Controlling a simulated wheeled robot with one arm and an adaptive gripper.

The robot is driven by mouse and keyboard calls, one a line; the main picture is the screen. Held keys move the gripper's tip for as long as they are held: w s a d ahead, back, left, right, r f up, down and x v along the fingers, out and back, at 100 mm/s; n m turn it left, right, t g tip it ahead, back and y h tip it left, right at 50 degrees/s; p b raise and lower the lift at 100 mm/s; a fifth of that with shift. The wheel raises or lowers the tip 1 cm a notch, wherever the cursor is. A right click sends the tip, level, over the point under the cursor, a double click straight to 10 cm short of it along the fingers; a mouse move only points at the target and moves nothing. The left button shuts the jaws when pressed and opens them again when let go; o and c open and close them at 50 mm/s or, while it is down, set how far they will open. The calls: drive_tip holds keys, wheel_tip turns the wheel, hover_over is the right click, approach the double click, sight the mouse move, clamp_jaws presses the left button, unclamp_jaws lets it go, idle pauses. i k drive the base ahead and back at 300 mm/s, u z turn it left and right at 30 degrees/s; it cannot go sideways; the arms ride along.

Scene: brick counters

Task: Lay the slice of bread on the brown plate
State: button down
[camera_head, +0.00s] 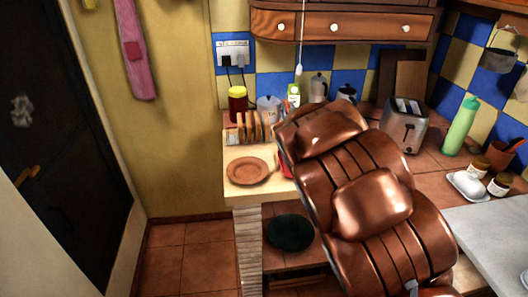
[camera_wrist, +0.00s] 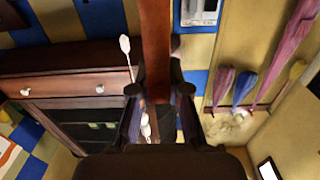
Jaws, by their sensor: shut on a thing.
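The brown plate (camera_head: 248,170) lies flat on the left end of the tiled counter, with nothing on it. In the wrist view, my gripper (camera_wrist: 160,91) is shut on a brown slab, which looks like the slice of bread (camera_wrist: 156,42) seen edge-on. The slab stands between the two fingers and runs out of the top of the picture. In the head view my own copper-coloured arm hides the gripper and the held slice. The plate is not seen in the wrist view.
Several slices stand in a rack (camera_head: 254,128) just behind the plate. A red jar with a yellow lid (camera_head: 237,104) stands behind the rack. A toaster (camera_head: 403,124) and a green bottle (camera_head: 460,127) stand right of my arm. Wooden drawers (camera_head: 342,24) hang above the counter.

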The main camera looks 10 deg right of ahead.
sight(252, 170)
drive_tip(key=z, duration=0.5)
drive_tip(key=k, duration=1.15)
drive_tip(key=u, duration=0.75)
drive_tip(key=i, duration=1.1)
drive_tip(key=u, duration=0.5)
